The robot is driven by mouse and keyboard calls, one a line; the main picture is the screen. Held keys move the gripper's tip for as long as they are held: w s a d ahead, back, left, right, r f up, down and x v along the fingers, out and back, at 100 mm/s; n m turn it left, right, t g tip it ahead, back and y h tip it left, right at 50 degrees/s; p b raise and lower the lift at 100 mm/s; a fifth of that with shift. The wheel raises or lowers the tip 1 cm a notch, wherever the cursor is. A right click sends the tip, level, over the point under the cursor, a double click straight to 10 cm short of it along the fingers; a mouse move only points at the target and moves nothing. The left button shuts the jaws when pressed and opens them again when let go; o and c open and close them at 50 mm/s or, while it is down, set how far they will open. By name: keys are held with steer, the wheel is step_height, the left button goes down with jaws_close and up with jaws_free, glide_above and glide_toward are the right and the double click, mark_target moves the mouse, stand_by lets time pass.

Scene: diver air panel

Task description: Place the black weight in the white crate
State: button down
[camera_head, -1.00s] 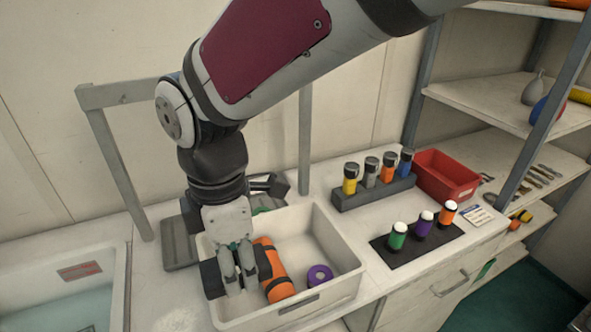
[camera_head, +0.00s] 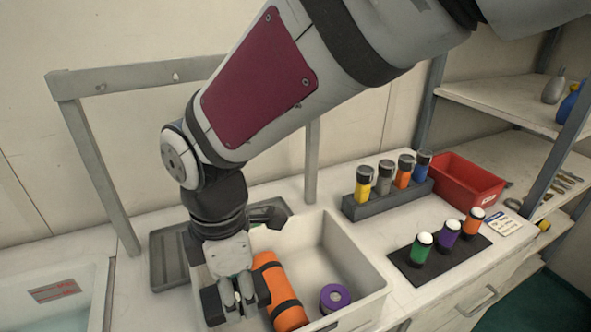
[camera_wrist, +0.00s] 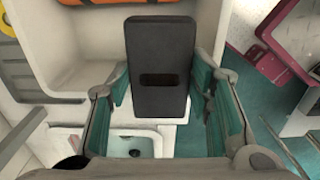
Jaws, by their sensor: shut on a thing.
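My gripper (camera_head: 238,299) is over the left part of the white crate (camera_head: 350,252) and is shut on the black weight (camera_head: 212,303). In the wrist view the black weight (camera_wrist: 160,55) is a dark block with a slot, between the teal finger pads of my gripper (camera_wrist: 162,115). The white crate also shows in the wrist view (camera_wrist: 65,55), beyond and around the weight. In the head view the weight is partly hidden by my fingers, and I cannot tell whether it touches the crate floor.
In the crate lie an orange cylinder (camera_head: 270,265) with black bands, right beside my gripper, and a purple ring (camera_head: 335,297). A rack of capped cylinders (camera_head: 388,200), a red bin (camera_head: 468,185) and a dark mat (camera_head: 440,262) stand to the right. A water basin (camera_head: 55,300) is at left.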

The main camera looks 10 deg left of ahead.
mark_target(238, 303)
step_height(238, 303, down, 15)
steer(key=shift+r+b, duration=0.1)
steer(key=shift+b, duration=0.35)
steer(key=shift+f, duration=0.2)
steer(key=c, duration=0.8)
jaws_free()
step_height(238, 303, up, 11)
steer(key=shift+r+p, duration=0.2)
steer(key=shift+p, duration=0.15)
steer(key=shift+d+r, duration=0.1)
steer(key=shift+r, duration=0.4)
steer(key=w+d+r+m+t, duration=0.1)
steer(key=w+d+r+m, duration=0.15)
steer(key=d, duration=0.35)
steer(key=w+d+r+m+t, duration=0.1)
steer(key=d+r+m, duration=0.3)
steer(key=d, duration=0.1)
steer(key=s+d+r+m, duration=0.2)
steer(key=d+m, duration=0.4)
steer(key=d, duration=0.1)
steer(key=s+d+r+m+t, duration=0.1)
steer(key=s+d+r+m, duration=0.1)
steer(key=d+m, duration=0.3)
steer(key=s+d+r+m+t, duration=0.1)
steer(key=s+d+m, duration=0.3)
steer(key=d, duration=0.5)
steer(key=shift+s+r+m, duration=0.15)
steer(key=shift+r+m, duration=0.6)
steer(key=shift+m, duration=0.6)
